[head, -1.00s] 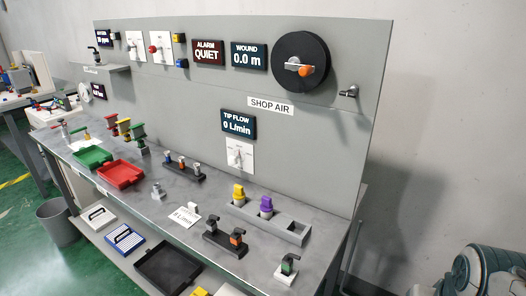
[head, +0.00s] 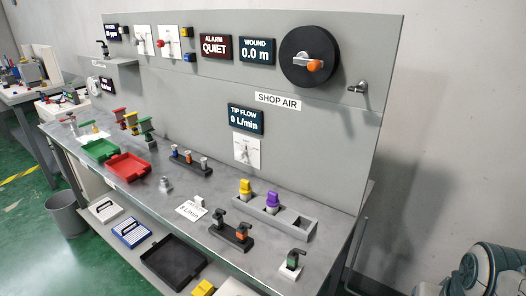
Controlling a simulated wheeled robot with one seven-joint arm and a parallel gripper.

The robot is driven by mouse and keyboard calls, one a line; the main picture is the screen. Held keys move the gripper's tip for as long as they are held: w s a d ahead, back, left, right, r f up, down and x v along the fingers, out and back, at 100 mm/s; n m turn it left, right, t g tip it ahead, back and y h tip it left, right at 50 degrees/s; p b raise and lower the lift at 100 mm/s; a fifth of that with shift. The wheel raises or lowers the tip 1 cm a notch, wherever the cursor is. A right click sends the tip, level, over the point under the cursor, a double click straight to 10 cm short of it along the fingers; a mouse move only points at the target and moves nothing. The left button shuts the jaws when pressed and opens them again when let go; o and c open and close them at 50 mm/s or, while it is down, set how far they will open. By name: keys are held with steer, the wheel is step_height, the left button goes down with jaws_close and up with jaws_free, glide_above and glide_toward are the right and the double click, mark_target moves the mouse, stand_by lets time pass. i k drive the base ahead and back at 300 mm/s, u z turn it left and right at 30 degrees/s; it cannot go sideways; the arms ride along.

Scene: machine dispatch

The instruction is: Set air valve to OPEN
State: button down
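A white plate with a small pale lever (head: 246,151) is on the grey panel, under the dark TIP FLOW display (head: 246,119), which reads 0 L/min. The lettering on the plate is too small to read, so I cannot tell whether it is the air valve or how it is set. A SHOP AIR label (head: 278,101) is above and to the right of it. A small metal tap-like fitting (head: 358,87) sticks out near the panel's right edge. My gripper is not in view.
A black reel (head: 310,55) with an orange knob is high on the panel. The bench holds a grey holder (head: 292,229) with yellow and purple pieces, a black rack (head: 230,238), a red tray (head: 129,168) and a green tray (head: 99,151). Two other lever plates are at the upper left.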

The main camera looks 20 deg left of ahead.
mark_target(239, 155)
steer(key=u, duration=0.05)
steer(key=k, duration=0.5)
steer(key=z, duration=1.7)
steer(key=k, duration=0.9)
steer(key=u, duration=1.9)
steer(key=i, duration=1)
steer(key=u, duration=0.05)
